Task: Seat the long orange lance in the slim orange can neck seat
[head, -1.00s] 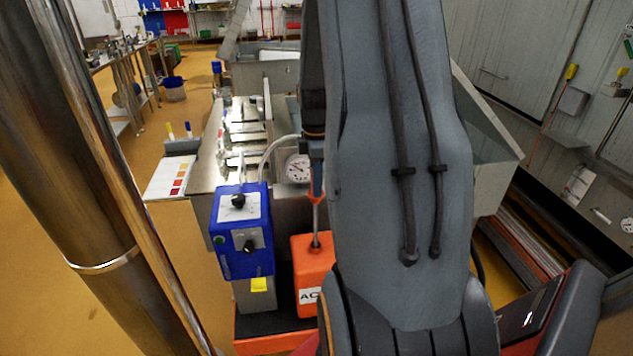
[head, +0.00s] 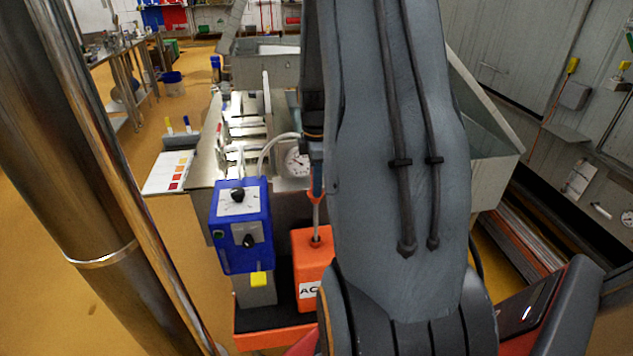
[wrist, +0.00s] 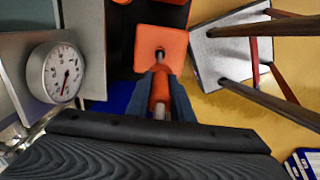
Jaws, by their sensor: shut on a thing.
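The slim orange can (head: 311,268) stands upright on a tray, its lettered label partly hidden by my arm. Its square orange top (wrist: 148,44) with a dark round neck opening shows in the wrist view. My gripper (wrist: 161,82) is shut on the long orange lance (wrist: 159,90), above the can. In the head view, the lance's orange collar (head: 316,196) shows below my fingers, and its thin metal rod runs down, near upright, to the neck. The rod's lower end meets the opening in both views; how deep it sits is hidden.
A blue pump box (head: 241,228) with knobs stands close left of the can. Both are on an orange-edged tray (head: 262,338). A round dial gauge (head: 298,161) is behind the lance, beside a steel table (head: 205,172). Yellow floor is clear at left.

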